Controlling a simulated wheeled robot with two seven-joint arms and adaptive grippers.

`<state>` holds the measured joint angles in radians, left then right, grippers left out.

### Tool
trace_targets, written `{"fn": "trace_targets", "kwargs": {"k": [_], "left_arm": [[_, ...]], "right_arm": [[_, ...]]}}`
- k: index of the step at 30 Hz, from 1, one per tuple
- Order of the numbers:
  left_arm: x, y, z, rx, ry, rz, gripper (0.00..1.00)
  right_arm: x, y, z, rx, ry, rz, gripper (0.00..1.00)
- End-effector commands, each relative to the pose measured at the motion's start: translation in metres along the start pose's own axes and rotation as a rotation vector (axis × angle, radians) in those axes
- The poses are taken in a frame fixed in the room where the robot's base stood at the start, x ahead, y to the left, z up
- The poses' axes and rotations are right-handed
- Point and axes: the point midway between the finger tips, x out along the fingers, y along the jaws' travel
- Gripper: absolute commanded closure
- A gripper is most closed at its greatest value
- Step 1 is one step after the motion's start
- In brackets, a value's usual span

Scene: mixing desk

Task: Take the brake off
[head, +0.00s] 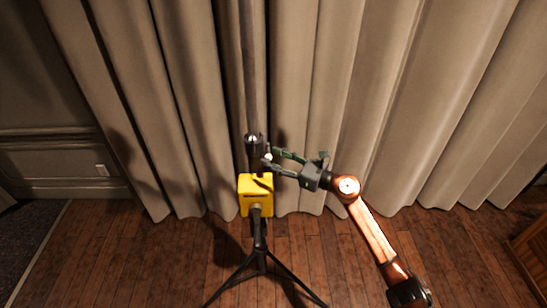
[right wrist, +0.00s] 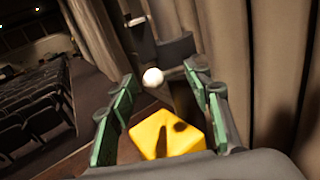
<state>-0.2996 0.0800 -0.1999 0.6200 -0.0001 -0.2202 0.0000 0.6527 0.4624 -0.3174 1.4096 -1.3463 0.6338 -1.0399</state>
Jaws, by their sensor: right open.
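A small white ball knob (head: 268,157) sits beside a dark vertical pole (head: 249,70), just above a yellow box (head: 256,195) on a black stand. My right gripper (head: 273,161) comes in from the right and is open, with its fingertips near the knob. In the right wrist view the white knob (right wrist: 153,77) shows between the tips of the green-padded fingers (right wrist: 160,80), apart from both pads as far as I can tell. The yellow box (right wrist: 167,135) lies below it in that view. My left gripper is not in view.
Beige curtains (head: 400,100) hang close behind the pole. The black tripod stand (head: 261,250) spreads its legs on the wooden floor (head: 130,250). Rows of dark seats (right wrist: 40,105) show at the left of the right wrist view. The floor around the stand is clear.

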Motion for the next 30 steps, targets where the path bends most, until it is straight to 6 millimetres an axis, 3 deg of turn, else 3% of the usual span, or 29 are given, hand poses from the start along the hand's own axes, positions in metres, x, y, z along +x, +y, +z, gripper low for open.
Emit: {"fn": "trace_targets", "kwargs": {"k": [10, 30], "left_arm": [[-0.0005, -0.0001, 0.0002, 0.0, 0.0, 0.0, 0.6], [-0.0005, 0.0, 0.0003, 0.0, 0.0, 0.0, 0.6]], "right_arm": [[0.0052, 0.0003, 0.0, 0.001, 0.0, 0.0, 0.54], [0.0052, 0.001, 0.0, 0.002, 0.0, 0.002, 1.0]]}}
